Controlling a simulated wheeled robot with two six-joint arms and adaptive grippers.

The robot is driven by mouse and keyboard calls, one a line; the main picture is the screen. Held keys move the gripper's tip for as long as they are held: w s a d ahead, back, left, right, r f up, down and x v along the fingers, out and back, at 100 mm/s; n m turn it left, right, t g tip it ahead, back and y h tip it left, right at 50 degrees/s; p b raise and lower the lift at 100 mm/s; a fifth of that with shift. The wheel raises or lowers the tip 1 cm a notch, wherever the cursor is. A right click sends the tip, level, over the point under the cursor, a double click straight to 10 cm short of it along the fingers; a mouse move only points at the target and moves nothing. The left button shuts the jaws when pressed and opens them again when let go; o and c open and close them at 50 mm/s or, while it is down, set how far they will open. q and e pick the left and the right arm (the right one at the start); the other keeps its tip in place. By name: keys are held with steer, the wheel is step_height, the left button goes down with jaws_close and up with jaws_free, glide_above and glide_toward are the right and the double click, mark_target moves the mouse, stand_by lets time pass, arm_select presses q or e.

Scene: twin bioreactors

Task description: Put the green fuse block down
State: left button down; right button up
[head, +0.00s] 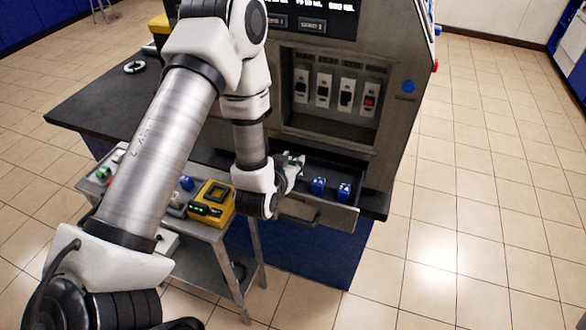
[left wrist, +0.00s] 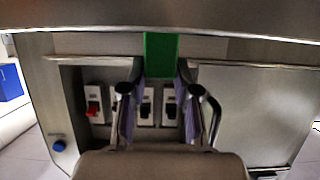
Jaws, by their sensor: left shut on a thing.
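The green fuse block (left wrist: 161,55) sits between the fingertips of my left gripper (left wrist: 160,72) in the left wrist view. In the head view my left gripper (head: 292,172) reaches over the open drawer (head: 330,213) below the breaker panel. Only a small green patch of the block (head: 293,158) shows there, with the rest hidden by the fingers. Two blue blocks (head: 318,185) (head: 343,191) stand in the drawer, to the right of the gripper. I cannot tell whether the green block touches the drawer floor. My right gripper is out of view.
The recess above the drawer holds several switches (head: 346,94), one of them red, and a blue button (head: 408,87) sits beside it. A metal cart (head: 225,243) with a yellow device (head: 222,190) stands left of the drawer. Open tiled floor lies to the right.

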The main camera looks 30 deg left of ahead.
arm_select(q)
steer(key=f, duration=0.3)
steer(key=w+f+p, duration=0.1)
steer(key=shift+a+f, duration=0.3)
steer(key=shift+f, duration=0.05)
steer(key=shift+w+f, duration=0.1)
steer(key=shift+s+d, duration=0.15)
steer(key=shift+s, duration=0.15)
steer(key=shift+s+b, duration=0.1)
steer(key=shift+b, duration=0.25)
steer(key=shift+w+f+b, duration=0.25)
steer(key=shift+f+b, duration=0.1)
steer(key=shift+f, duration=0.15)
steer(key=c, duration=0.9)
jaws_free()
steer(key=shift+s+r, duration=0.1)
steer(key=shift+o, duration=0.2)
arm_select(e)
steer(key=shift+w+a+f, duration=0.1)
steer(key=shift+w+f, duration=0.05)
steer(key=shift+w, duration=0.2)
